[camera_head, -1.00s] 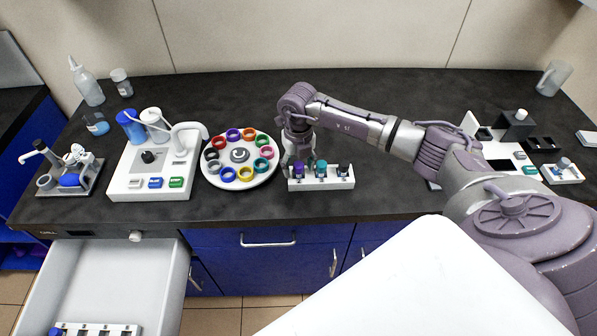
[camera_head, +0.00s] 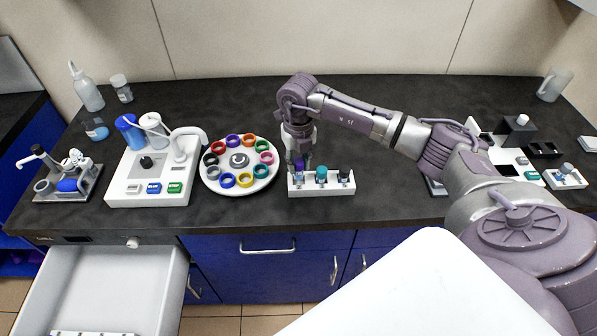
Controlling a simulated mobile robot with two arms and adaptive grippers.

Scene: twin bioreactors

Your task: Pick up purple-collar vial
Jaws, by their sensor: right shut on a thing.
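The purple-collar vial (camera_head: 300,164) is between the fingers of my right gripper (camera_head: 299,163), at the left end of a small white rack (camera_head: 322,190). The gripper points down and is shut on the vial. The purple collar sits a little higher than the other collars; whether the vial's lower end is clear of the rack is hard to tell. A teal-collar vial (camera_head: 321,173) and a black-collar vial (camera_head: 343,175) stand upright in the rack to the right. My left gripper is not in view.
A round carousel of coloured rings (camera_head: 239,183) stands close left of the rack, with a white bioreactor station (camera_head: 150,170) beyond it. Devices and a small white holder (camera_head: 566,180) are at the right. An open drawer (camera_head: 110,285) is at front left. The counter behind the rack is clear.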

